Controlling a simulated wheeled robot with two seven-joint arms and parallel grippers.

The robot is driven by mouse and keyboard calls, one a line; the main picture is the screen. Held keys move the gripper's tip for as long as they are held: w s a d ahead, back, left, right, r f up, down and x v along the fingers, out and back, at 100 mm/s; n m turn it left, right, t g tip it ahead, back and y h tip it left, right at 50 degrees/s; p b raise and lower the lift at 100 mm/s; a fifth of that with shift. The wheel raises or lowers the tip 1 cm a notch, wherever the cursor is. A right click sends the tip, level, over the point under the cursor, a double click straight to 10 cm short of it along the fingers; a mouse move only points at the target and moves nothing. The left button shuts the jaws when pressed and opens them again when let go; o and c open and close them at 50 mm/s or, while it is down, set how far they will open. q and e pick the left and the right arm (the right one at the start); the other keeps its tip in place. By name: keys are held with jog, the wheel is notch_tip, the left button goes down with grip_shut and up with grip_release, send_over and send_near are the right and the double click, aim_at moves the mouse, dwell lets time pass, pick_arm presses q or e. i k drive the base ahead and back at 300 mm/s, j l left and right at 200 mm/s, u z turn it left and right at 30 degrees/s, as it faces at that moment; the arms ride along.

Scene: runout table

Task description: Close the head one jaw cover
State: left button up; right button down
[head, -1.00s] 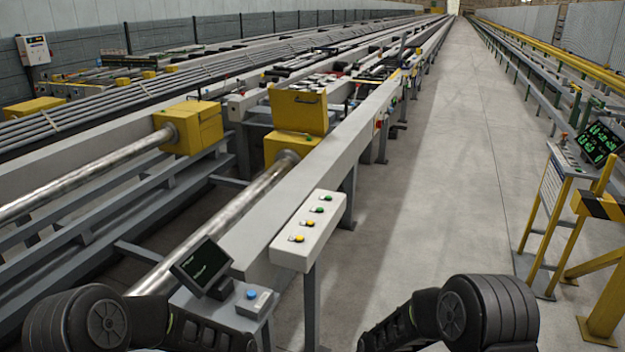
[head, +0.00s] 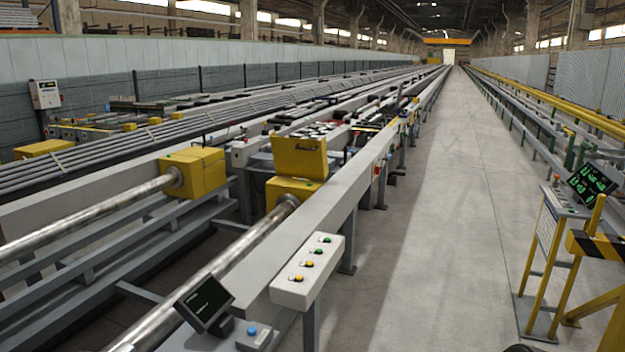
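A yellow puller head (head: 289,191) sits at the end of the nearer metal shaft, beside the grey rail. Its yellow jaw cover (head: 299,157) stands raised above it, tilted up, with a dark handle near its top edge. A second yellow head (head: 194,172) sits on the farther shaft to the left, and no raised cover shows on it. I cannot read any number on either head. Neither gripper is in view; only small dark bits of my arms show at the bottom edge.
A white button box (head: 308,272) on a post and a small tilted screen (head: 204,303) stand at the near side of the line. A clear concrete aisle (head: 440,210) runs along the right. A yellow-framed console (head: 560,215) and striped barrier stand at far right.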

aim_at(303, 158)
jog(key=i+l+z, duration=0.4)
jog(key=i, duration=0.5)
jog(key=i+z, duration=0.45)
jog(key=i, duration=0.45)
jog(key=i+l+u, duration=0.15)
jog(key=i+u, duration=0.15)
jog(key=i, duration=0.3)
jog(key=i+l+u, duration=0.35)
jog(key=i, duration=0.2)
jog(key=i+l+u, duration=0.3)
jog(key=i, duration=0.25)
jog(key=i+l+u, duration=0.45)
jog(key=u, duration=0.15)
jog(key=i+l+u, duration=0.3)
jog(key=l+u, duration=0.3)
jog(key=l, duration=0.15)
jog(key=i+l+u, duration=0.1)
jog(key=l+u, duration=0.2)
jog(key=l, duration=0.1)
